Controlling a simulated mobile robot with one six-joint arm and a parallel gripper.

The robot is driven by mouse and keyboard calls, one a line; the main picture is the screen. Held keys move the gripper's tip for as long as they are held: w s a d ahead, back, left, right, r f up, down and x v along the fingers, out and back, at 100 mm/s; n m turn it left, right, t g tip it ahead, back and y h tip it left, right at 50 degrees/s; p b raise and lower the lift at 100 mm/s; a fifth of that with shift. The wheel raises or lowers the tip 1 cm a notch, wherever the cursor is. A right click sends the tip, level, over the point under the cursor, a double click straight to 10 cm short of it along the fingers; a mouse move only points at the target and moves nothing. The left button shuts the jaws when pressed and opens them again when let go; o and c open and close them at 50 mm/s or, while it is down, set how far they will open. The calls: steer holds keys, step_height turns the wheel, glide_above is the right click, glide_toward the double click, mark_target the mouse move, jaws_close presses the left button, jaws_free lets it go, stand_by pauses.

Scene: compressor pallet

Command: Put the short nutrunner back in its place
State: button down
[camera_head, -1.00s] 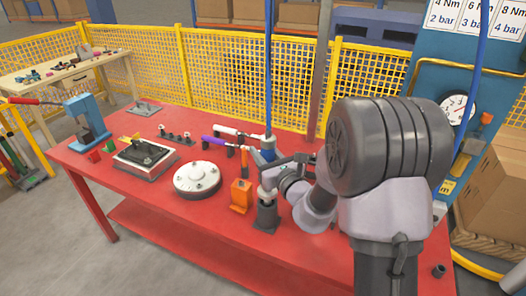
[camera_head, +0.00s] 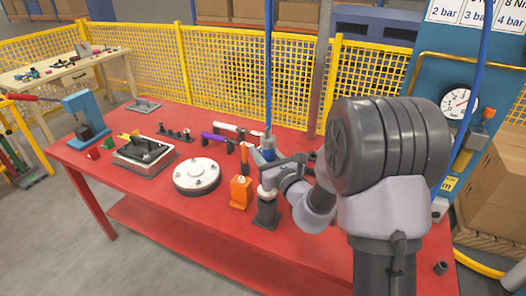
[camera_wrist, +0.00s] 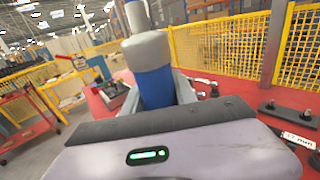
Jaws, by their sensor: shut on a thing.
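The short nutrunner looks to be the upright tool with a blue body (camera_head: 267,152) and grey upper collar, below a blue hose in the head view. It shows large in the wrist view (camera_wrist: 155,85), upright between the fingers. My gripper (camera_head: 270,168) is shut on it. Directly below in the head view stands a dark holder (camera_head: 267,212) with a pale top. The tool's lower end is hidden by my gripper, so I cannot tell whether it touches the holder or hangs above it.
An orange holder (camera_head: 241,193) stands just left of the dark one. A round white part (camera_head: 196,176) lies farther left on the red table (camera_head: 215,230). A tool with a purple grip (camera_head: 213,139) lies behind. The front of the table is mostly clear.

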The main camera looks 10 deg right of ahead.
steer(key=shift+f+b, duration=0.9)
steer(key=shift+f, duration=0.15)
steer(key=c, duration=0.9)
jaws_free()
steer(key=shift+f, duration=0.1)
